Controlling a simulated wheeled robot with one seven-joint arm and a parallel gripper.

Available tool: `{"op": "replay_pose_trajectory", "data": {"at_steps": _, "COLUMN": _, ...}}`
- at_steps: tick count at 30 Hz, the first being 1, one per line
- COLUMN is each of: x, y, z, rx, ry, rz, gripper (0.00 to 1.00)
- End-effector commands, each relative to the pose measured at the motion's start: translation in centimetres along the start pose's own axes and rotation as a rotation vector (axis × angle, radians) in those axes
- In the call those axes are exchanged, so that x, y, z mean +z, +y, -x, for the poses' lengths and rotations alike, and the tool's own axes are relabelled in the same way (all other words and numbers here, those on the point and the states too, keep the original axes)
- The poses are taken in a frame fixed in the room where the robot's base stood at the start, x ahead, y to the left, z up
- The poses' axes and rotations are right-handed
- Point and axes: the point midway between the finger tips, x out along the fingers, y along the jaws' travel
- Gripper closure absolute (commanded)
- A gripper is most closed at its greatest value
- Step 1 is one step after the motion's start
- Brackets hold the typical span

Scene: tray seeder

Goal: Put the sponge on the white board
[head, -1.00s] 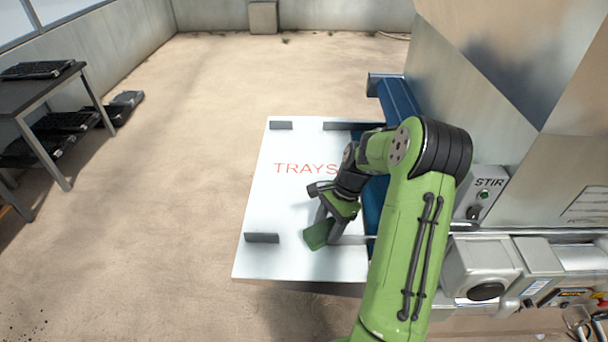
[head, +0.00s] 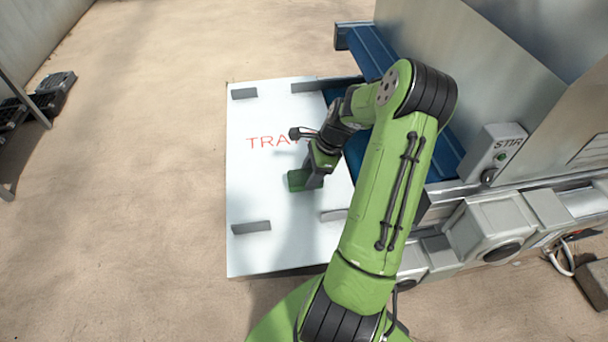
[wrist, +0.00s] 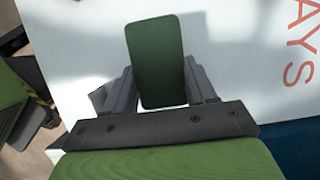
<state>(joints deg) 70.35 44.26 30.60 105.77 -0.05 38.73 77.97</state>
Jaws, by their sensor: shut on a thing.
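The sponge (wrist: 156,58) is a dark green rounded block. In the wrist view it sits between the two fingers of my gripper (wrist: 160,85), which is shut on it. In the head view the sponge (head: 297,181) and my gripper (head: 308,180) are over the middle of the white board (head: 270,205), below the red lettering. I cannot tell whether the sponge touches the board. The board also fills much of the wrist view (wrist: 235,60).
Grey brackets stand on the board, such as one at lower left (head: 251,227) and one at upper left (head: 244,93). A blue conveyor (head: 375,55) and a metal machine with a STIR box (head: 490,152) border its right side. Open floor lies left.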

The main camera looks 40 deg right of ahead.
Motion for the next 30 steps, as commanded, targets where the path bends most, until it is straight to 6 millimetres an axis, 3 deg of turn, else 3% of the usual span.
{"op": "replay_pose_trajectory", "data": {"at_steps": 6, "x": -1.2, "y": 0.1, "z": -3.5, "rx": 0.002, "ry": -0.001, "rz": 0.001, "gripper": 0.93}}
{"op": "replay_pose_trajectory", "data": {"at_steps": 15, "x": -1.4, "y": 0.0, "z": -3.7, "rx": 0.001, "ry": 0.000, "rz": 0.002, "gripper": 0.93}}
{"op": "replay_pose_trajectory", "data": {"at_steps": 16, "x": -1.4, "y": 0.0, "z": -3.7, "rx": 0.001, "ry": 0.000, "rz": 0.002, "gripper": 0.42}}
{"op": "replay_pose_trajectory", "data": {"at_steps": 18, "x": -1.4, "y": 0.0, "z": -3.6, "rx": 0.001, "ry": 0.001, "rz": 0.002, "gripper": 0.31}}
{"op": "replay_pose_trajectory", "data": {"at_steps": 21, "x": -1.4, "y": 0.0, "z": -3.6, "rx": 0.001, "ry": 0.000, "rz": 0.002, "gripper": 0.18}}
{"op": "replay_pose_trajectory", "data": {"at_steps": 30, "x": -1.3, "y": 0.0, "z": -3.2, "rx": 0.000, "ry": 0.001, "rz": 0.002, "gripper": 0.18}}
